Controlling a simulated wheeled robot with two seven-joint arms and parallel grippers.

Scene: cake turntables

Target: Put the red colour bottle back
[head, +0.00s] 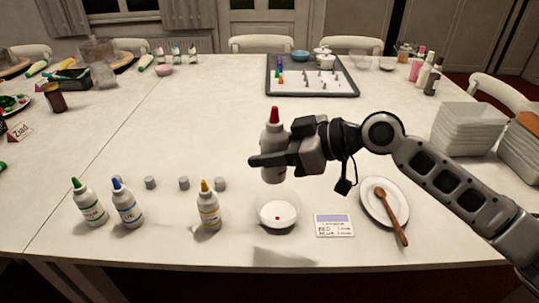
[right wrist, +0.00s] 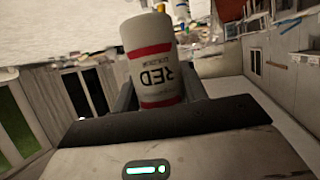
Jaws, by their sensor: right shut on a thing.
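The red colour bottle (head: 273,140) is white with a red tip and points tip-up in the head view. A green-tipped bottle (head: 89,204), a blue-tipped bottle (head: 127,205) and a yellow-tipped bottle (head: 208,208) stand on the table at the left of the bowl. My left gripper is not in view.
Small grey caps (head: 184,183) lie behind the bottles. A card (head: 334,225) and a plate (head: 372,206) with a wooden spoon (head: 392,212) lie right of the bowl. A tray (head: 312,92) of small items is farther back. The table's middle left is clear.

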